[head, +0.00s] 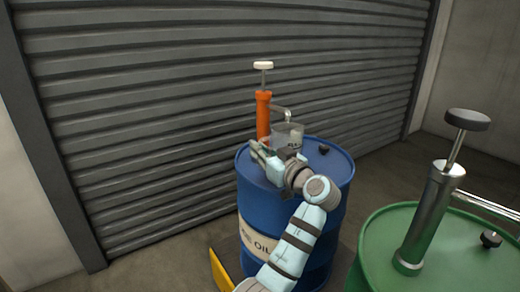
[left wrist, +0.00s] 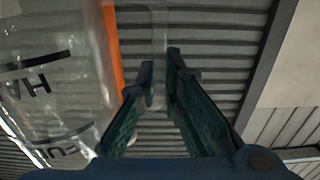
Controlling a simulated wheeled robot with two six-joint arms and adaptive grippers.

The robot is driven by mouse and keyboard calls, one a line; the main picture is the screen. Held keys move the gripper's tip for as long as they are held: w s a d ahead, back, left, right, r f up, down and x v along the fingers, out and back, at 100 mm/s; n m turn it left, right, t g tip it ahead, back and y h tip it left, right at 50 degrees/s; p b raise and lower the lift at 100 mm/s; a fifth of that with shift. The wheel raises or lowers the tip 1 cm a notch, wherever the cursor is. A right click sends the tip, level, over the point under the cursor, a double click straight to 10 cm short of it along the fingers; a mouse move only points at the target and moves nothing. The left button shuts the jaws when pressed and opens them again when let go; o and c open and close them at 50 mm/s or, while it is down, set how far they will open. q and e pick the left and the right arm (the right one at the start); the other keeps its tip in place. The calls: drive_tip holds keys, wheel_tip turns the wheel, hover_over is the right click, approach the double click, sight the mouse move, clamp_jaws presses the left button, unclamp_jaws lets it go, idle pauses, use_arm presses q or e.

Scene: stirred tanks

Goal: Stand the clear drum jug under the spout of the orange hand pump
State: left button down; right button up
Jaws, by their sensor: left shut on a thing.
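The clear drum jug (head: 289,136) is at the top of the blue drum, and my left gripper (head: 270,151) is at its near left side. The jug looks upright in the head view. Its lower part is hidden behind my gripper, so I cannot tell whether it touches the drum lid. In the left wrist view the jug (left wrist: 50,75) fills the left side, with black lettering. My left gripper (left wrist: 160,78) is shut on its clear handle. The orange hand pump (head: 263,117) stands behind the jug, and its grey spout (head: 285,110) ends just above or over the jug's mouth.
The blue drum (head: 335,185) carries a small black cap (head: 324,149) on its lid. A green drum (head: 375,250) with a grey pump (head: 429,210) stands at the right front. A ribbed shutter (head: 150,130) is behind. A yellow edge (head: 220,270) lies at the blue drum's base.

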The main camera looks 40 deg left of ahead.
use_arm(q)
drive_tip(key=shift+f, duration=0.4)
drive_tip(key=c, duration=1.6)
unclamp_jaws()
drive_tip(key=shift+c, duration=0.2)
drive_tip(key=v, duration=0.7)
drive_tip(key=shift+d, duration=0.25)
drive_tip(key=shift+s+f, duration=0.1)
drive_tip(key=shift+s, duration=0.05)
